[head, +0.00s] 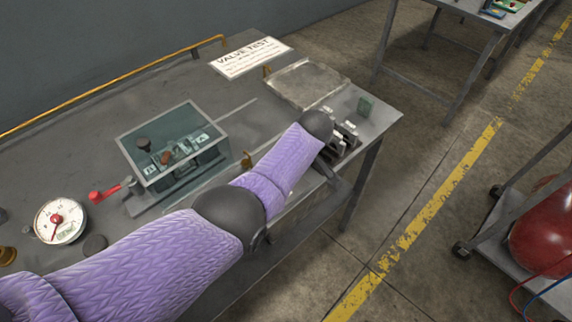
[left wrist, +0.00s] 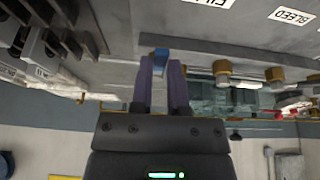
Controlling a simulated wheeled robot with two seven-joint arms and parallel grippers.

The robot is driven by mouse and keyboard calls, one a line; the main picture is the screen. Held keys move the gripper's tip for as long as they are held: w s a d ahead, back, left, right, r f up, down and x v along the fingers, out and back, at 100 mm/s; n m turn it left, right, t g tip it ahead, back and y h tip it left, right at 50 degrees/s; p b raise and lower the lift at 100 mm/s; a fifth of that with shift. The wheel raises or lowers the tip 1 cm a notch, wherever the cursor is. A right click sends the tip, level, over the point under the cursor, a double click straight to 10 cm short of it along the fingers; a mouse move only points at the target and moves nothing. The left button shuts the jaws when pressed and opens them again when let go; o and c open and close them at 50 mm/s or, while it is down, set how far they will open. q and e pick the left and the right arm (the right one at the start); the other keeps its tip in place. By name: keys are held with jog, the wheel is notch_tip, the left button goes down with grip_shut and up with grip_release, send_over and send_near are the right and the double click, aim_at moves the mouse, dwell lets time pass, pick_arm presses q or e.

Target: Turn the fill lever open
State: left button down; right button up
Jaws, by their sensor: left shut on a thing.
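My left gripper (left wrist: 161,68) is shut on a small blue piece (left wrist: 161,54) between its two purple fingertips. The piece looks like the handle of the fill lever; the rest of the lever is hidden or unclear. A white label reading FILL (left wrist: 208,2), partly cut off, lies to its upper right, with a BLEED label (left wrist: 293,15) further right. In the head view my purple-sleeved left arm reaches across the bench front to its right end, and the gripper and blue piece cannot be made out there. My right gripper is in neither view.
The grey bench (head: 95,120) carries a clear-sided box (head: 180,140), a red lever (head: 104,193), a round gauge (head: 61,220), a VALVE TEST sign (head: 251,57) and a flat plate (head: 307,84). A cart with a red tank (head: 545,235) stands right, across the clear floor.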

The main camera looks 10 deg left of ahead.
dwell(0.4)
pick_arm(q)
jog(key=c, duration=0.9)
grip_release()
jog(key=p+v, duration=0.5)
jog(key=v, duration=0.5)
jog(key=shift+w, duration=0.1)
